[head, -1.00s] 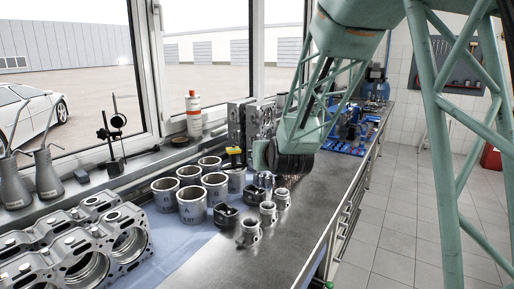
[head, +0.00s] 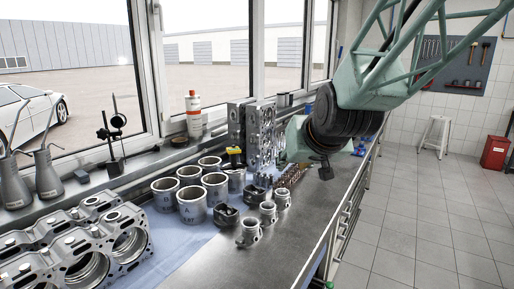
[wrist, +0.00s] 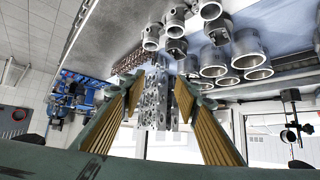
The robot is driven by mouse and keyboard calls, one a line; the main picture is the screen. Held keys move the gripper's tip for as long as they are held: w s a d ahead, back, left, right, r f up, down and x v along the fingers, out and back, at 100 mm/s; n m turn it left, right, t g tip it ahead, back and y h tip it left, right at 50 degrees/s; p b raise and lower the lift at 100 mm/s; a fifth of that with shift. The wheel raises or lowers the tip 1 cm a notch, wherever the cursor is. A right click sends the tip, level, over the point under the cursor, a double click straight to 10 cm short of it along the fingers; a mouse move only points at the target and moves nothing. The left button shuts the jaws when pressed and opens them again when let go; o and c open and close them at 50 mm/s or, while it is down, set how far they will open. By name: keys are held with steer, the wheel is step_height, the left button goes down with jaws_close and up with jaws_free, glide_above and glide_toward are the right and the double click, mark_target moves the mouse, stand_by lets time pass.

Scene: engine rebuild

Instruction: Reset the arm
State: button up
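My arm reaches in from the upper right of the head view, over the far part of the workbench (head: 283,254). Its dark wrist joint hangs above the bench. My gripper (wrist: 158,85) shows in the wrist view with two ribbed, tan-padded fingers spread apart. Nothing is held between them. Grey cylinder heads (wrist: 155,103) show beyond the gap between the fingers, apart from them. In the head view the fingers are hard to make out.
Cylinder liners (head: 192,205) stand on a blue cloth beside several small pistons (head: 249,232). Engine blocks (head: 75,250) lie at the front left. Upright cylinder heads (head: 260,135) stand by the window.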

steer(key=s+d+g, duration=0.2)
steer(key=s+d, duration=0.1)
steer(key=s, duration=1.1)
steer(key=s+d+f+g+h, duration=0.1)
steer(key=s+d, duration=0.3)
steer(key=s, duration=1.1)
steer(key=s+d+m+g, duration=0.1)
steer(key=s+d+g, duration=0.2)
steer(key=s, duration=1.1)
steer(key=shift+s+d+f+h, duration=0.2)
steer(key=shift+d+f+h, duration=0.1)
steer(key=shift+d, duration=0.05)
